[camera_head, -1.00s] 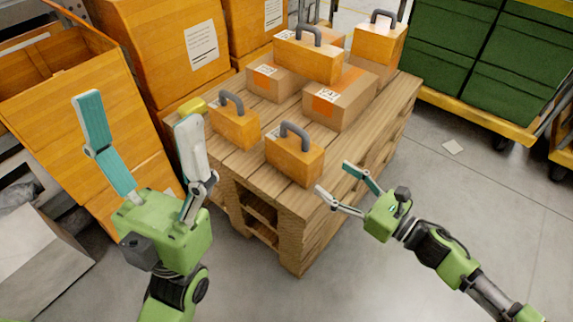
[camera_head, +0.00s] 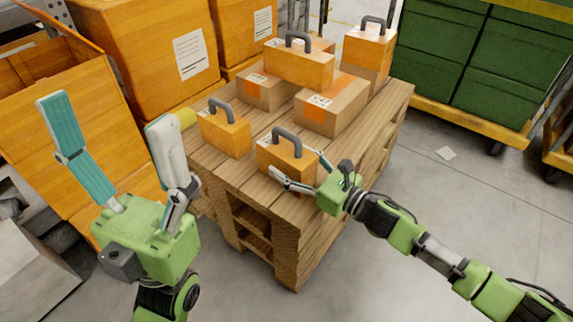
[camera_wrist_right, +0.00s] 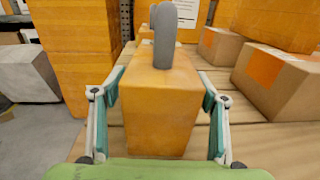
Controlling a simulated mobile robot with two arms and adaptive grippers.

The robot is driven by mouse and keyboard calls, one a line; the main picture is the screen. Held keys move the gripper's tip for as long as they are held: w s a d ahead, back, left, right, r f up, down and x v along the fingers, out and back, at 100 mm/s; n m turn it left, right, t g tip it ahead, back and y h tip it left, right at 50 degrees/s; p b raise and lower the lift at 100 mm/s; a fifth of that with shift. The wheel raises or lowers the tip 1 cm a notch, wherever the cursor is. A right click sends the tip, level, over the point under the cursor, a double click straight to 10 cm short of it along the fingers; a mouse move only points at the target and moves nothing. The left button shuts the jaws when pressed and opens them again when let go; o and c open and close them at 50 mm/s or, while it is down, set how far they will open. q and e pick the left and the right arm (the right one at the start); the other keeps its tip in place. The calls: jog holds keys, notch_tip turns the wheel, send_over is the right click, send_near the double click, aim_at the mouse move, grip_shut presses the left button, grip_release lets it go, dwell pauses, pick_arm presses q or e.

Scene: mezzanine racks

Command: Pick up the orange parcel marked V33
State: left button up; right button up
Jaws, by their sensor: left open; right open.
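Several orange parcels with grey handles stand on a wooden pallet stack (camera_head: 285,215). The nearest orange parcel (camera_head: 283,159) is at the pallet's front corner; it also shows in the right wrist view (camera_wrist_right: 160,105). No V33 mark is readable on any of them. My right gripper (camera_head: 300,172) is open, with its fingers on either side of this nearest parcel; in the right wrist view (camera_wrist_right: 160,118) gaps show beside the parcel. Another orange parcel (camera_head: 226,134) stands to its left. My left gripper (camera_head: 103,118) is open and empty, raised left of the pallet.
Brown cartons (camera_head: 332,105) stand behind the nearest parcel, with an orange handled parcel (camera_head: 298,67) on top and another (camera_head: 369,47) at back right. Large orange bins (camera_head: 150,60) line the left. Green crates (camera_head: 510,75) stand at right.

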jog(key=shift+x, duration=1.05)
jog(key=shift+s, duration=0.1)
jog(key=shift+c, duration=0.4)
jog(key=c, duration=1.3)
jog(key=shift+r, duration=0.1)
jog(key=shift+c, duration=1.1)
